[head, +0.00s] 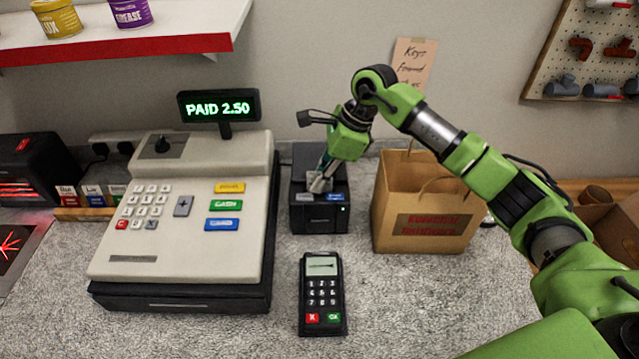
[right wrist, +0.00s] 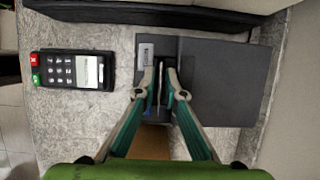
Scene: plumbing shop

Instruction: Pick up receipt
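The black receipt printer (head: 318,219) stands on the counter between the cash register and the paper bag. My right gripper (head: 320,184) reaches down over the printer's top. In the right wrist view, the printer (right wrist: 220,85) lies under my right gripper (right wrist: 161,73), whose two fingertips are apart on either side of the printer's slot. A thin pale edge shows between the fingers; I cannot tell whether it is the receipt. In the head view, the fingers cover that spot. My left gripper is not in view.
The cash register (head: 190,215) stands left, its display (head: 219,106) reading PAID 2.50. The card terminal (head: 322,295) lies in front of the printer. A brown paper bag (head: 423,205) stands close on the right.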

